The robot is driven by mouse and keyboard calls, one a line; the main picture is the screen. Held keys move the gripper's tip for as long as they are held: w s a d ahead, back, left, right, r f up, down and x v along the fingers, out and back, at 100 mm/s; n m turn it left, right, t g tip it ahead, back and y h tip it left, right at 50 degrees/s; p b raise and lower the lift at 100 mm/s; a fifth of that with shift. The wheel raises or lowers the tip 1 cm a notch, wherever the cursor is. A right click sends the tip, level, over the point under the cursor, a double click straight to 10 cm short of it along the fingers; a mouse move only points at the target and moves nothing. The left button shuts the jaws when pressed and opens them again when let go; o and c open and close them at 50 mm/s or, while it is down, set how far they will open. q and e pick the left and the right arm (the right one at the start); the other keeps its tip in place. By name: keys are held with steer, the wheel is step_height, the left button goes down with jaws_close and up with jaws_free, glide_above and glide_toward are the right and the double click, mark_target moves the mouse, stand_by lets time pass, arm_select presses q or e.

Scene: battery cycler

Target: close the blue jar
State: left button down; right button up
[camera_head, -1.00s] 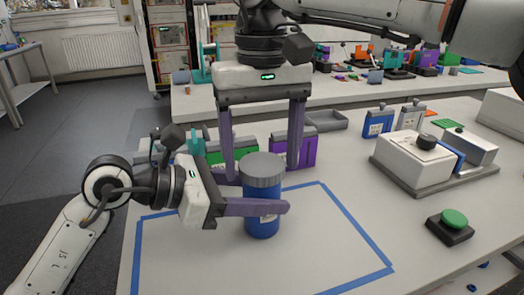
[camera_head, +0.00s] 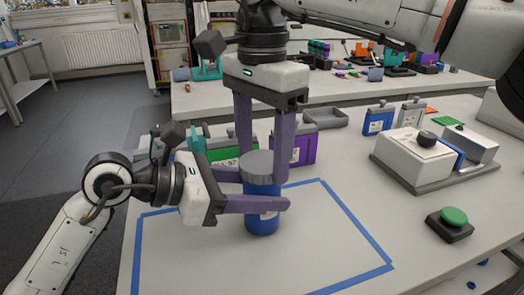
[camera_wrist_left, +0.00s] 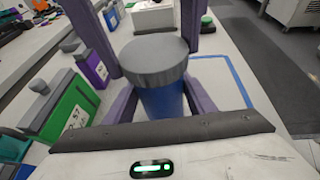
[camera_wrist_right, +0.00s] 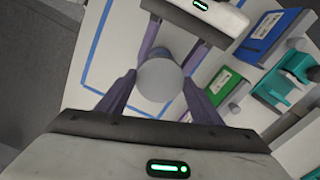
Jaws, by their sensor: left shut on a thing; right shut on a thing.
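The blue jar (camera_head: 262,217) stands upright on the table inside a blue tape outline. A grey ribbed lid (camera_head: 258,164) sits on top of it, also seen in the left wrist view (camera_wrist_left: 155,62) and the right wrist view (camera_wrist_right: 160,80). My left gripper (camera_head: 264,197) comes from the left and is shut on the jar's body, one finger in front and the other mostly hidden behind. My right gripper (camera_head: 263,158) points down from above and is shut on the lid, a finger on either side. How firmly the lid is seated cannot be told.
Behind the jar stand a green container (camera_head: 218,151) and a purple container (camera_head: 305,147). Farther right are a blue container (camera_head: 378,121), a white machine (camera_head: 412,158) and a green button (camera_head: 453,216). The tape area in front is clear.

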steer(key=m, duration=0.4)
steer(key=shift+m, duration=0.3)
steer(key=m, duration=0.8)
steer(key=shift+m, duration=0.4)
steer(key=m, duration=0.8)
steer(key=shift+m, duration=0.3)
steer(key=m, duration=0.4)
steer(key=shift+m, duration=0.3)
steer(key=m, duration=0.6)
steer(key=shift+m, duration=0.4)
steer(key=o, duration=1.2)
steer(key=shift+o, duration=0.2)
